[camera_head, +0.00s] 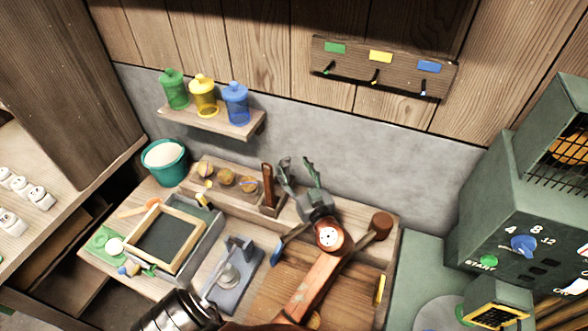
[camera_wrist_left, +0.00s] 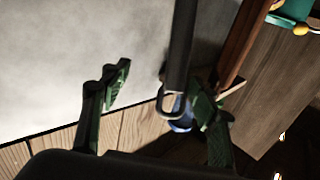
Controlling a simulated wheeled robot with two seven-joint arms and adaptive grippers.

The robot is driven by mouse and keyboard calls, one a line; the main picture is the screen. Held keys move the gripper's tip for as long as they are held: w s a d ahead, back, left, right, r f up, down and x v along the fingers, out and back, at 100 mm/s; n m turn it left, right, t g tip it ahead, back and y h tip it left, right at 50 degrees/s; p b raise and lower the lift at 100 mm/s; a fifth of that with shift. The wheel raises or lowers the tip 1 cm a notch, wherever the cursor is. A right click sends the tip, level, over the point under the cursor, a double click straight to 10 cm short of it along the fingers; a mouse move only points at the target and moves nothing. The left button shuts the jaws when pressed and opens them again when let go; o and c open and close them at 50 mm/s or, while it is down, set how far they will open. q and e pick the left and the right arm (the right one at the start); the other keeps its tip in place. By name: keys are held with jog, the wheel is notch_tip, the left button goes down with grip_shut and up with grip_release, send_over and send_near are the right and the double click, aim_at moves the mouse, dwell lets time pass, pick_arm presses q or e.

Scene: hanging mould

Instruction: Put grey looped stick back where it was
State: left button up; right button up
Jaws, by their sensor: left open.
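My left gripper (camera_head: 299,168) is open above the right end of the wooden holder (camera_head: 228,176), with its fingers towards the back wall. In the left wrist view my left gripper (camera_wrist_left: 158,80) shows its two green fingers spread apart. A dark grey stick with a loop at its end (camera_wrist_left: 181,50) runs between or just in front of them, nearer the right finger. I cannot tell whether it touches that finger. In the head view I cannot make the looped stick out clearly from the gripper. A brown stick (camera_head: 268,184) stands upright in the holder. My right gripper is not in view.
A hook rack (camera_head: 384,68) with green, yellow and blue labels hangs on the planks. Green, yellow and blue bottles (camera_head: 204,97) stand on a wall shelf (camera_head: 213,122). A teal bucket (camera_head: 166,165), a framed tray (camera_head: 188,262) and a brown-headed mallet (camera_head: 381,222) are on the bench. A green machine (camera_head: 500,222) stands right.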

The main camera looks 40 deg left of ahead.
pick_arm(q)
jog(key=o, duration=1.2)
jog(key=shift+c, duration=0.2)
jog(key=shift+r, duration=0.1)
